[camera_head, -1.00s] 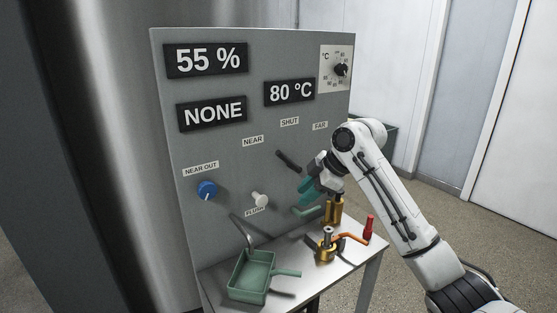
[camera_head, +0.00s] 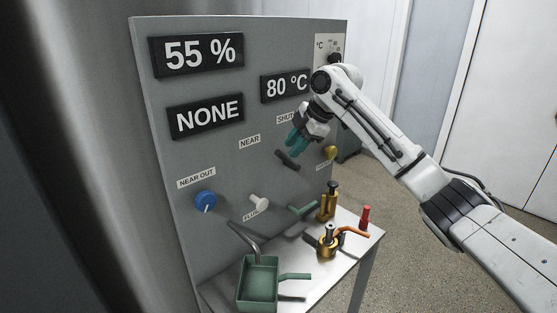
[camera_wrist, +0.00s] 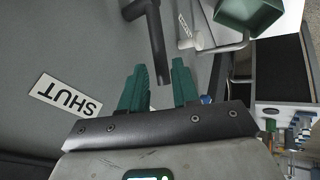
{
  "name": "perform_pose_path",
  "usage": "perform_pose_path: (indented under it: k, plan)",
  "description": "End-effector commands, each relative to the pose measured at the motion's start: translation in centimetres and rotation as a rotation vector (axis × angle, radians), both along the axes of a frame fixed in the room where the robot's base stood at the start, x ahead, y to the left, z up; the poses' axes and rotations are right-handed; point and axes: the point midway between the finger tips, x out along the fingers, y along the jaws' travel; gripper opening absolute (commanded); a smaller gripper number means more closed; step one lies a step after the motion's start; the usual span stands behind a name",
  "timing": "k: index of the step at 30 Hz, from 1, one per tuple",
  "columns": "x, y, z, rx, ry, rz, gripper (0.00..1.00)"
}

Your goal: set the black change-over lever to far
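The black change-over lever (camera_head: 287,160) is on the grey panel, slanting up and left toward the NEAR label (camera_head: 250,141). The SHUT label (camera_head: 285,118) is partly covered by my arm, and the FAR label is hidden in the head view. My gripper (camera_head: 295,142), with teal fingers, is just above the lever. In the wrist view, the open fingers (camera_wrist: 159,88) point at the lever (camera_wrist: 156,45), whose free end shows in the gap between them. I cannot tell whether they touch it. The SHUT label (camera_wrist: 66,96) is left of the fingers there.
The panel (camera_head: 225,160) carries a blue knob (camera_head: 205,201), a white knob (camera_head: 259,203), a yellow knob (camera_head: 331,152) and displays, one reading NONE (camera_head: 206,116). Below, a table holds a green tray (camera_head: 243,290), brass fittings (camera_head: 328,206) and a red-topped item (camera_head: 365,216).

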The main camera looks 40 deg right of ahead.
Motion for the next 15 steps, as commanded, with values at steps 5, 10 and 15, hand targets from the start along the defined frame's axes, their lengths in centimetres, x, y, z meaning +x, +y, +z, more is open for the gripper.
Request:
perform_pose_path:
  k: [5,10,15]
  plan:
    - [1.7,0.8,-2.8,0.001,0.003,0.001,0.3]
    - [2.9,1.3,-4.9,0.0,0.002,-0.001,0.3]
    - [3.5,1.6,-6.1,-0.001,0.001,0.001,0.3]
